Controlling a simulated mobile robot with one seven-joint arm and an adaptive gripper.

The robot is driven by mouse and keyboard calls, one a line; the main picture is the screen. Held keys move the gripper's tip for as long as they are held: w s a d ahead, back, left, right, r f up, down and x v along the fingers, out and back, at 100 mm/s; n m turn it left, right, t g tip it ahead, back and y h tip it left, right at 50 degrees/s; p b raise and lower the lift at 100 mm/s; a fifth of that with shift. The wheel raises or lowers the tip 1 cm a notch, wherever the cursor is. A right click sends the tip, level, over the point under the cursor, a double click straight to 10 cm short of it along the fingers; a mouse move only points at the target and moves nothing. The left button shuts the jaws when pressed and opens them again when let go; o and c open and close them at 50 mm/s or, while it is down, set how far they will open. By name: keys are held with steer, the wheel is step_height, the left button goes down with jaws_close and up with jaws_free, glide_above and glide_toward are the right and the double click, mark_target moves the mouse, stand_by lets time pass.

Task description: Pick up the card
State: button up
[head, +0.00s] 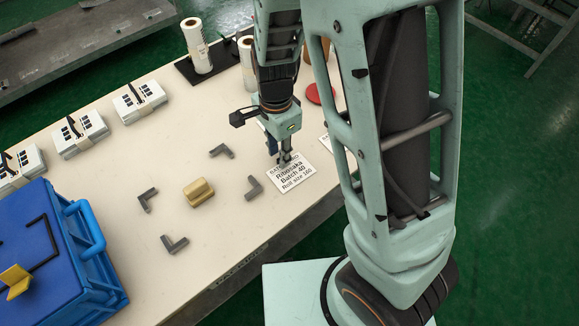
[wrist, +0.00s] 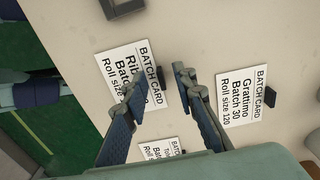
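A white batch card (head: 291,181) reading "Ribonaka, Batch 40, Roll size 160" lies on the pale table near its front edge. My gripper (head: 284,160) is over the card's far edge, pointing down. In the wrist view the same card (wrist: 113,66) lies at left, partly covered by one finger. My gripper (wrist: 158,79) is open there, its fingers on either side of the card's right edge, nothing between them but a dark tab. Whether the fingers touch the card cannot be told. A Grattimo card (wrist: 240,110) and a third card (wrist: 152,152) lie nearby.
Grey angled brackets (head: 254,187) surround a tan block (head: 198,191) left of the card. A blue crate (head: 85,270) stands at front left. White rolls (head: 196,45) and a red disc (head: 314,93) are further back. My arm hides the table's right part.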

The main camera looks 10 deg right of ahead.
steer(key=shift+f, duration=0.6)
steer(key=shift+c, duration=0.4)
jaws_close()
steer(key=shift+r, duration=0.1)
